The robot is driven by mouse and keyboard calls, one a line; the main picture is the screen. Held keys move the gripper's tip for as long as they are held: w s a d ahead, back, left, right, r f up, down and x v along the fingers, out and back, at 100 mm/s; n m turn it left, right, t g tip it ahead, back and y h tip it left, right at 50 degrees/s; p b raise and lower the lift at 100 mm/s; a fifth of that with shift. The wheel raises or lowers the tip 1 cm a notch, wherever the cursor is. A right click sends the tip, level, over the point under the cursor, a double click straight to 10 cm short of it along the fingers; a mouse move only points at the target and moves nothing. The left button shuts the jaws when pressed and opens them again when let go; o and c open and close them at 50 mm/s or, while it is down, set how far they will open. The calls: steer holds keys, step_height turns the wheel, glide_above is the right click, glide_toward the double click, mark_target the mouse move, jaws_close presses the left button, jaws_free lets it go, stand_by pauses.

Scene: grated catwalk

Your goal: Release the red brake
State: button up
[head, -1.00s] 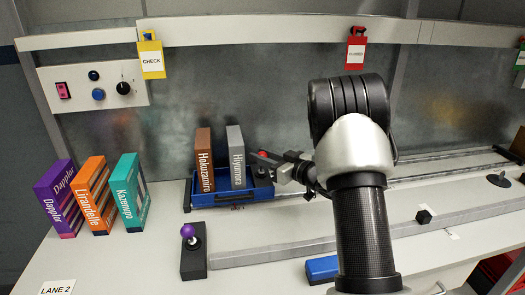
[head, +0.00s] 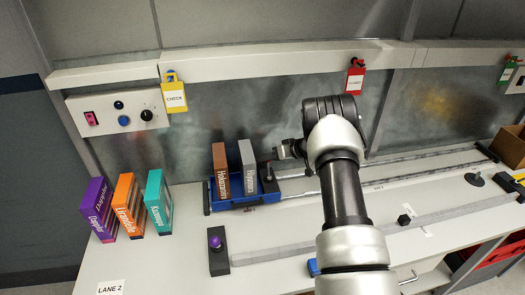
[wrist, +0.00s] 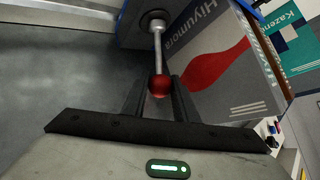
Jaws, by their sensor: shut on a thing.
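The red brake is a metal lever with a red ball knob (wrist: 160,86), standing at the right end of a blue tray carriage (head: 240,201). In the wrist view the lever's rod (wrist: 158,45) rises from a round dark socket on the blue carriage. My gripper (wrist: 159,90) has its two dark fingers on either side of the red knob and is shut on it. In the head view my gripper (head: 274,156) is at the lever's top, small and partly hidden by my arm.
A brown book (head: 221,171) and a grey book (head: 248,168) stand in the carriage, close to the lever. Rails (head: 400,177) run right from it. A purple-knobbed lever (head: 215,243) stands in front. Purple, orange and teal books (head: 159,201) stand left.

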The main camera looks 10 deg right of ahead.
steer(key=shift+w+a+g+p, duration=0.1)
steer(key=shift+w+g+p, duration=0.05)
steer(key=shift+g+p, duration=0.15)
steer(key=shift+f, duration=0.1)
steer(key=o, duration=1)
steer(key=v, duration=1.7)
steer(key=shift+b, duration=0.4)
